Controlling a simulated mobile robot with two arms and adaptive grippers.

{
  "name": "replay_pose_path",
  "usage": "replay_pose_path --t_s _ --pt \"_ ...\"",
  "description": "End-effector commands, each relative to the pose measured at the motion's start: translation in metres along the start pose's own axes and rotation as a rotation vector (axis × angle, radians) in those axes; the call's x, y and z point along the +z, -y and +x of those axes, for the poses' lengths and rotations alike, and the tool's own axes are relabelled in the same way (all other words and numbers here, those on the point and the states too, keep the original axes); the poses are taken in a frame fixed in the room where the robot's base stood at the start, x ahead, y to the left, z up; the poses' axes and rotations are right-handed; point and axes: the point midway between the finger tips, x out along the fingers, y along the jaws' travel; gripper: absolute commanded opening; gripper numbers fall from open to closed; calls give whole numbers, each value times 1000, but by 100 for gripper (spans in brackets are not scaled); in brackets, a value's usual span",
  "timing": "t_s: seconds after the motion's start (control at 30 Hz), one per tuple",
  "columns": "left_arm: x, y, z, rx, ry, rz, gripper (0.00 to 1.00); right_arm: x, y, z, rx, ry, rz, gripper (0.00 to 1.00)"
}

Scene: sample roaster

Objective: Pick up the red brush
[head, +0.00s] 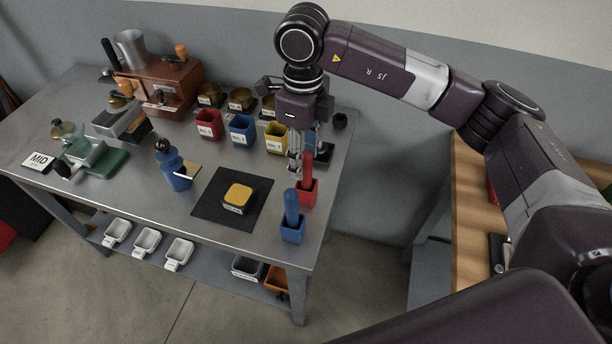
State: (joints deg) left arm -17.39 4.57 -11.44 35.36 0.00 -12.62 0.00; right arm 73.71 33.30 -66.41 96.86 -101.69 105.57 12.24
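The red brush (307,168) stands upright in a small red holder (308,191) near the right edge of the steel table (215,165). My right gripper (296,170) points down right beside the brush, on its left side in the picture. Its fingers look narrow and close together, and I cannot tell whether they touch the brush or how far they are open. A blue brush (291,205) stands in a blue holder (293,230) in front of the red one. My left gripper is not in view.
A black mat (212,208) with a yellow-topped block (238,198) lies to the left. A brown roaster (160,84) stands at the back left. A wooden surface (470,230) is at the right.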

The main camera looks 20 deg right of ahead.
Motion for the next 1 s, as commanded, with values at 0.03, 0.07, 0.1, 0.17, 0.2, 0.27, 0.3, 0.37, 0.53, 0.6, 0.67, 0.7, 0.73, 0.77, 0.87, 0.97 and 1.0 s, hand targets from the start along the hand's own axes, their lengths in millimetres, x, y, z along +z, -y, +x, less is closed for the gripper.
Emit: replay_pose_path --t_s 0.03,0.07,0.1,0.17,0.2,0.27,0.3,0.37,0.53,0.6,0.67,0.7,0.73,0.77,0.87,0.97,1.0 --pt "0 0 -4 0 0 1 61 -1 0 5 2 -3 0 40" --pt "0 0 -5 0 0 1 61 -1 0 8 2 -3 0 40" --pt "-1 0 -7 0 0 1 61 -1 1 11 2 -2 1 40" --pt "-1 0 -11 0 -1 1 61 -2 2 18 3 -4 2 40" --pt "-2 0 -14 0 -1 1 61 -3 4 24 2 -4 2 40" --pt "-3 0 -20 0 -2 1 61 -4 6 33 4 -5 2 40" --pt "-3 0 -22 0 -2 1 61 -4 8 39 3 -4 2 40" --pt "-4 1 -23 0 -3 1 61 -3 7 48 4 -2 1 40" --pt "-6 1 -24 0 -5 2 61 -3 7 61 2 0 -1 40" --pt "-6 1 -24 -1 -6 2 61 -3 7 62 2 1 -1 40" --pt "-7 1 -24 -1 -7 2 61 -2 7 62 1 1 -1 40" --pt "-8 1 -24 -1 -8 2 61 -2 7 61 1 1 -1 40" --pt "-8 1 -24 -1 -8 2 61 -3 7 61 1 1 -1 39" --pt "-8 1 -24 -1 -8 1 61 -2 7 61 2 1 -1 36" --pt "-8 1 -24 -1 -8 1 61 -2 7 61 2 1 -1 24" --pt "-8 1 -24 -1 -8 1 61 -2 7 61 2 1 -1 14" --pt "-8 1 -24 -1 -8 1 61 -2 7 61 2 1 -1 9"
